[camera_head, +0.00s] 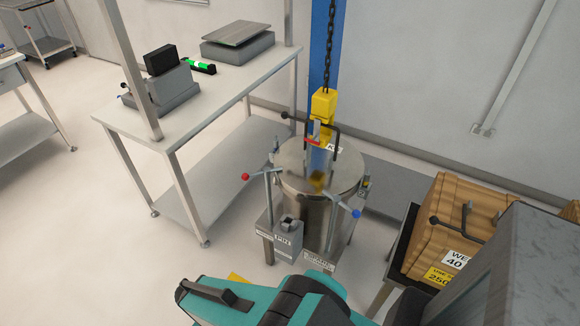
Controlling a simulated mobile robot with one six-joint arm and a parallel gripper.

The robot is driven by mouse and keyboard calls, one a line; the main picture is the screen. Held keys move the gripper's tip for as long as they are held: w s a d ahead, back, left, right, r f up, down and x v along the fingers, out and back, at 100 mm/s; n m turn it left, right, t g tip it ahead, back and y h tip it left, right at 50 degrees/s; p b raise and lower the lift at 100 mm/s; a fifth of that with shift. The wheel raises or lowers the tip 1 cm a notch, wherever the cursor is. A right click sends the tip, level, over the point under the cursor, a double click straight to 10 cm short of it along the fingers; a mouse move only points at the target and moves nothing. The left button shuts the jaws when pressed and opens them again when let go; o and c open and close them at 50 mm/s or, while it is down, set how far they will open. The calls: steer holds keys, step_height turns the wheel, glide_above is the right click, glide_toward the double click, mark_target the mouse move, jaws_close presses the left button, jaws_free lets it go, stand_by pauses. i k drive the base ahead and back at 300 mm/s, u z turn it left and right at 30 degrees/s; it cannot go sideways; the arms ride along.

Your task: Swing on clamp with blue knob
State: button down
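The clamp with the blue knob (356,213) is at the front right of a round steel vacuum chamber (313,215). Its thin arm runs from the knob up and left toward the lid's front edge; I cannot tell whether it presses on the lid (294,178). A clamp with a red knob (245,176) is at the front left, its arm reaching right toward the rim. A black knob (285,115) shows behind the lid. My teal arm crosses the bottom of the view. My gripper is not in view.
A yellow hoist block (323,104) hangs on a chain (329,40) over the lid. A white workbench (210,95) with instruments stands at the left. A wooden crate (455,220) is at the right. Open floor (120,235) lies at the left.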

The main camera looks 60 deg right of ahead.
mark_target(336, 199)
steer(key=z, duration=0.65)
steer(key=k, duration=0.35)
steer(key=u, duration=0.15)
